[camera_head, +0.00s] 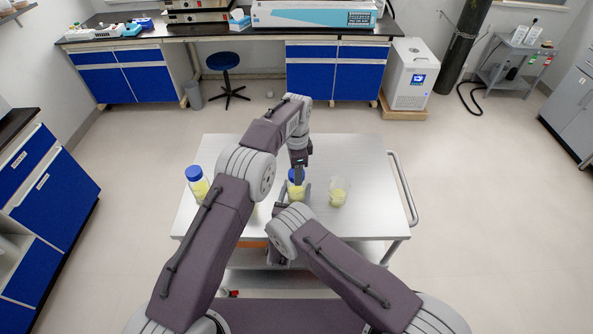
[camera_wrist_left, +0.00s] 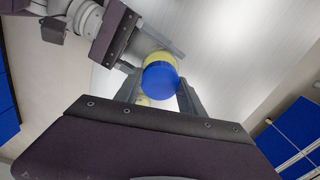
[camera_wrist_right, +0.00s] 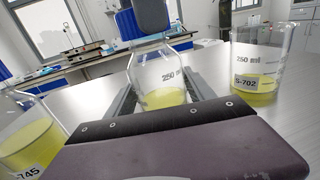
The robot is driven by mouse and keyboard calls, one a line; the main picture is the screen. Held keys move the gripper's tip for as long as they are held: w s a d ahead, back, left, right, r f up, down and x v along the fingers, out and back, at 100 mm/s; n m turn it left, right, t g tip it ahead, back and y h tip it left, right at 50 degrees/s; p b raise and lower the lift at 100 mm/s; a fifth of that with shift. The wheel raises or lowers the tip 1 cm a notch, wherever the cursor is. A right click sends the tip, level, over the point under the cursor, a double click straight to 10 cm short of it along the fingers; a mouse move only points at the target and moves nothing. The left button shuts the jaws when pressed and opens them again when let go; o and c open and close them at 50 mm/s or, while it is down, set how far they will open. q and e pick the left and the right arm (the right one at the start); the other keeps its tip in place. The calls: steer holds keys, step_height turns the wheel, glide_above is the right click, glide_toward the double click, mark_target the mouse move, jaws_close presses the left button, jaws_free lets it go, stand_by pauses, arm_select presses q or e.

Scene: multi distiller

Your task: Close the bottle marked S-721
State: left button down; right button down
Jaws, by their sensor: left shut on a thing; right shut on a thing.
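A clear bottle (camera_wrist_right: 160,75) with yellow liquid and a 250 ml mark stands upright on the cart. Its label is not readable in any view. My right gripper (camera_wrist_right: 158,88) is shut around its body from the side. My left gripper (camera_head: 299,172) points down over the bottle's top, shut on a blue cap (camera_wrist_left: 160,80). The cap is lined up over the bottle in the left wrist view. A left finger hides the bottle's mouth in the right wrist view, so I cannot tell whether the cap is seated.
A second blue-capped bottle (camera_head: 198,184) stands at the cart's left. A beaker marked S-702 (camera_wrist_right: 258,70) stands to the right of the held bottle. A beaker with label ending 745 (camera_wrist_right: 28,140) is close on my right gripper's left. The cart's back area (camera_head: 240,148) is clear.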

arm_select(q)
steer(key=m, duration=0.5)
steer(key=c, duration=0.6)
jaws_free()
step_height(320, 180, up, 8)
steer(key=shift+f, duration=0.25)
arm_select(e)
steer(key=shift+c, duration=1.3)
jaws_free()
steer(key=shift+s, duration=0.1)
